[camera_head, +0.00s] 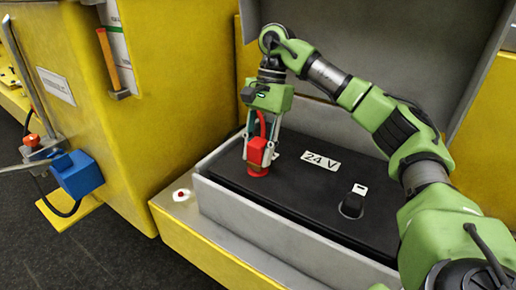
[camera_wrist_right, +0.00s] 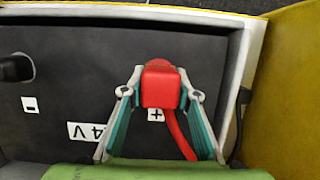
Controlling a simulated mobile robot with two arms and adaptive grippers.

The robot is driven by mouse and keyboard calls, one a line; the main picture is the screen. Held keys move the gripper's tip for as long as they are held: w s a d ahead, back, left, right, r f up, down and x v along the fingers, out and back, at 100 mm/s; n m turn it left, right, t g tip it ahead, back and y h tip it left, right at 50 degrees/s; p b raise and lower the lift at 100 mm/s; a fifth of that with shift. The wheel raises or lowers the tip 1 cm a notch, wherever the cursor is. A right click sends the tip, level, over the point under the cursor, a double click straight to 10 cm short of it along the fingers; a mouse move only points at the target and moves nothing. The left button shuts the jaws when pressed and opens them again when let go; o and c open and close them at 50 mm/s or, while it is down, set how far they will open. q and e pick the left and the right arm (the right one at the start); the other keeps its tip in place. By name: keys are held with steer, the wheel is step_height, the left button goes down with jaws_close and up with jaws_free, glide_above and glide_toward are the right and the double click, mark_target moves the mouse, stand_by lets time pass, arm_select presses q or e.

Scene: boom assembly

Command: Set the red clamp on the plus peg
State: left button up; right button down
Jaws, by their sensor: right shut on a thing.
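The red clamp (camera_head: 259,152) is upright at the plus end of the black battery (camera_head: 310,188), with its red cable running up beside the gripper. My right gripper (camera_head: 261,150) points down and is shut on the clamp, one finger on each side. In the right wrist view the red clamp (camera_wrist_right: 160,88) sits between the fingers, beside the plus label (camera_wrist_right: 155,114). The plus peg is hidden, and I cannot tell whether the clamp is fully seated. My left gripper is not in view.
The minus peg (camera_head: 351,206) stands bare near the battery's front right. A grey tray wall (camera_head: 270,235) surrounds the battery, and the raised lid (camera_head: 370,45) stands behind. A red button (camera_head: 181,195) is on the ledge.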

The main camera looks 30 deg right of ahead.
steer(key=shift+s, duration=0.1)
steer(key=shift+f+b, duration=0.45)
steer(key=shift+f, duration=0.1)
steer(key=c, duration=1.6)
jaws_free()
steer(key=shift+o, duration=0.2)
steer(key=shift+a, duration=0.1)
steer(key=shift+r, duration=0.1)
steer(key=shift+r+p, duration=0.35)
steer(key=shift+b+v, duration=0.3)
steer(key=shift+v, duration=0.8)
steer(key=p+v, duration=0.3)
steer(key=v, duration=0.7)
